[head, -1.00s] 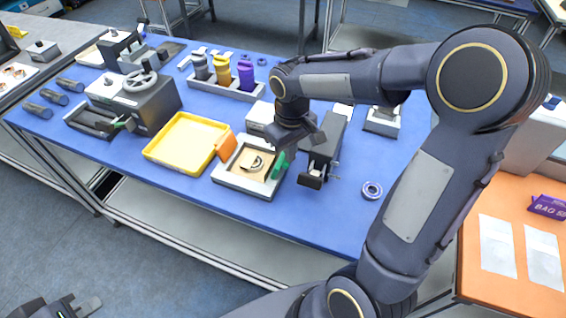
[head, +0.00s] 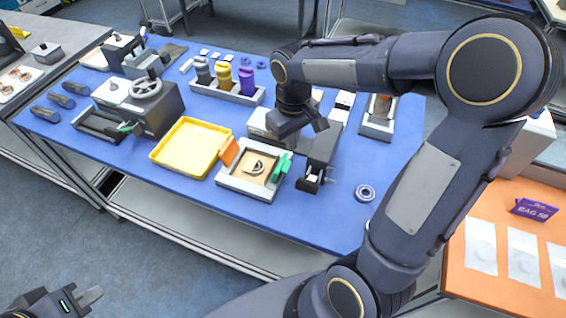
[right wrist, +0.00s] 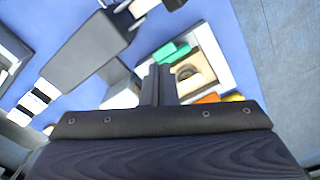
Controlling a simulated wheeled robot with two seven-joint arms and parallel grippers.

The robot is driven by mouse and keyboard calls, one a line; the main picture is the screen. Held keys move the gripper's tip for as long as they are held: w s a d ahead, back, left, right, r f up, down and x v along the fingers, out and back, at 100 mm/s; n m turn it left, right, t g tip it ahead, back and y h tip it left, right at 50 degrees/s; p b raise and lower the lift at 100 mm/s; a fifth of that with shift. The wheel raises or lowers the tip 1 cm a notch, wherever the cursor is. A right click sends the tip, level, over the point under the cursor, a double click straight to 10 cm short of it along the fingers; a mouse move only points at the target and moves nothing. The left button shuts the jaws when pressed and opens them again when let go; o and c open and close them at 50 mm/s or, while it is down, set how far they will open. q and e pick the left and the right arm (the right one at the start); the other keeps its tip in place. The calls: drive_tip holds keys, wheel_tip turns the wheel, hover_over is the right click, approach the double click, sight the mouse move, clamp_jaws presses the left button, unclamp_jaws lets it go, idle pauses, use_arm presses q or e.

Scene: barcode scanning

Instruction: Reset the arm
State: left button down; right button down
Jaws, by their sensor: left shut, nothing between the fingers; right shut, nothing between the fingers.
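My right arm reaches in from the right in the head view, with its dark gripper (head: 292,135) above the blue table (head: 314,222). My left gripper (head: 91,296) shows at the bottom left of the head view, shut and empty, away from the table.
A yellow tray (head: 186,148) and a machine with a handwheel (head: 148,88) stand left of the grey tray. A rack (head: 231,95) holds coloured bottles behind. A ring-shaped bearing (head: 365,193) lies at the right front. An orange table (head: 470,262) is at the far right.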

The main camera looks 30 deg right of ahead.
drive_tip(key=shift+r, duration=0.4)
drive_tip(key=s+a+m+t+y+b, duration=0.1)
drive_tip(key=s+a+m+t+y, duration=0.1)
drive_tip(key=s, duration=0.6)
drive_tip(key=s+a+r+m+t+y+b, duration=0.1)
drive_tip(key=s+a+m+t, duration=0.1)
drive_tip(key=s, duration=0.6)
drive_tip(key=shift+s+a+r+t+y, duration=0.2)
drive_tip(key=shift+s+r+t+y, duration=0.15)
drive_tip(key=shift+t, duration=0.45)
drive_tip(key=shift+w, duration=0.1)
